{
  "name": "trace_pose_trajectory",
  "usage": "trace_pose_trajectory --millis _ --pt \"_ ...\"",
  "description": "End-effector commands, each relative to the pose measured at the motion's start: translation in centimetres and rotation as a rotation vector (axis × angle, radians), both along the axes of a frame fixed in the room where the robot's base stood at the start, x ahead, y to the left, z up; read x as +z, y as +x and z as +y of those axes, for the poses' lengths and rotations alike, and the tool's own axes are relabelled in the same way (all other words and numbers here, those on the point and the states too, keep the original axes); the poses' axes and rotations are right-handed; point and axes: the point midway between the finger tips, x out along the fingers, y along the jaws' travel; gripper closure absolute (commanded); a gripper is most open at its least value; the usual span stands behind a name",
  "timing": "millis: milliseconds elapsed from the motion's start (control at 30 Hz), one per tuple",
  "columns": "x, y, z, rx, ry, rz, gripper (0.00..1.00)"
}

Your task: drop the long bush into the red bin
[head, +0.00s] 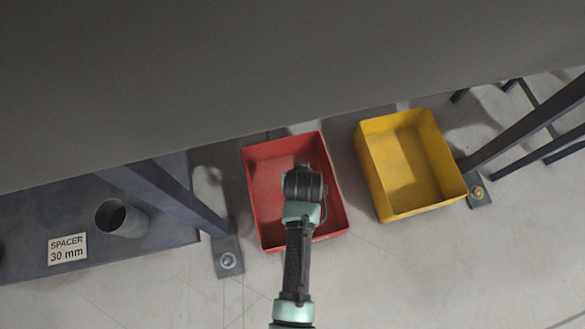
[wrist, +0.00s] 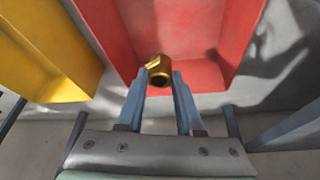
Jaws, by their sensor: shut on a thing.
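The long bush (wrist: 158,70) is a short brass-coloured cylinder with a dark bore, seen in the wrist view. My gripper (wrist: 160,82) is shut on it, with the bush between the two blue-grey fingertips. The red bin (wrist: 205,75) lies beyond and around the bush in the wrist view. In the head view the red bin (head: 262,205) stands on the floor, and my arm's end overlaps its middle from above. The fingertips and the bush are hidden behind my wrist in the head view.
A yellow bin (head: 430,160) stands right of the red bin, with a gap between. At left are a grey tube (head: 121,218) and a label reading SPACER 30 mm (head: 67,248). A large grey surface (head: 200,80) covers the top; dark metal legs (head: 180,195) flank the bins.

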Motion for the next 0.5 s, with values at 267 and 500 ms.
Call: trace_pose_trajectory --millis 267,500 --pt "0.07 0.03 0.0 0.0 0.0 -0.001 0.3" --pt "0.03 -0.01 0.0 0.0 0.0 0.0 0.3"
